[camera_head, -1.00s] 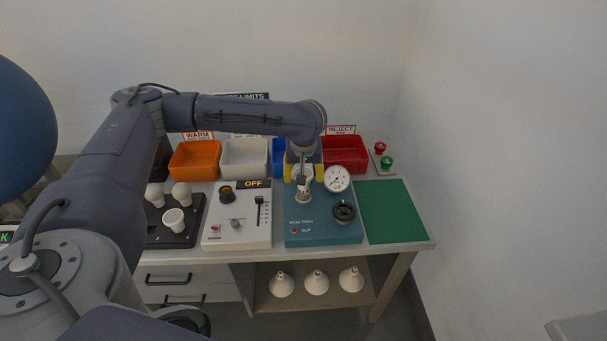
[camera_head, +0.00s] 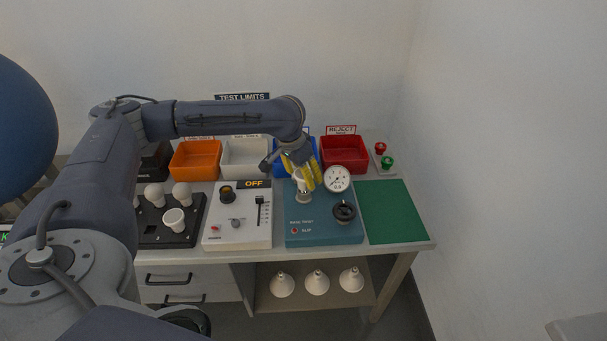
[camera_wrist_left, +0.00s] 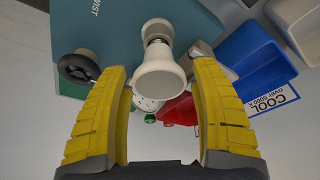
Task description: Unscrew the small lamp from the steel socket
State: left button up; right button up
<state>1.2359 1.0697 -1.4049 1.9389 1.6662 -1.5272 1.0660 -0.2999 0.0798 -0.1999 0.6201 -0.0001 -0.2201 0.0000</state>
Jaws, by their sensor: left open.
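The small white lamp (camera_head: 299,177) stands upright in the steel socket (camera_head: 304,196) on the teal twist-test box (camera_head: 325,231). In the left wrist view the lamp (camera_wrist_left: 160,76) shows its wide round end towards me, with the socket (camera_wrist_left: 157,30) behind it. My left gripper (camera_head: 309,187) has yellow fingers and is tilted down close beside the lamp, partly covering it in the head view. In the wrist view the open fingers (camera_wrist_left: 160,72) stand either side of the lamp's wide end, with gaps on both sides. My right gripper is not in view.
A round dial (camera_head: 337,179) and a black knob (camera_head: 344,211) sit right of the socket. A white control box (camera_head: 237,231) reads OFF. Orange (camera_head: 195,160), white (camera_head: 245,158), blue (camera_wrist_left: 256,62) and red (camera_head: 345,155) bins line the back. The green mat (camera_head: 391,212) is clear.

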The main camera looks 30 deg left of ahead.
pick_arm(q)
jog(key=shift+m+g+h, duration=0.3)
jog(key=shift+m+h, duration=0.2)
jog(key=shift+m, duration=1.8)
jog(key=shift+c, duration=0.4)
jog(key=c, duration=0.9)
jog(key=shift+c, duration=0.2)
jog(key=n+y, duration=0.1)
jog(key=n, duration=0.5)
jog(key=n+y, duration=0.1)
jog(key=n, duration=0.2)
jog(key=n+y, duration=0.1)
jog(key=n, duration=0.1)
jog(key=shift+n, duration=0.4)
jog(key=n+y, duration=0.1)
jog(key=n, duration=0.7)
jog(key=n+g+y, duration=0.1)
jog(key=n, duration=0.2)
jog(key=shift+g, duration=0.3)
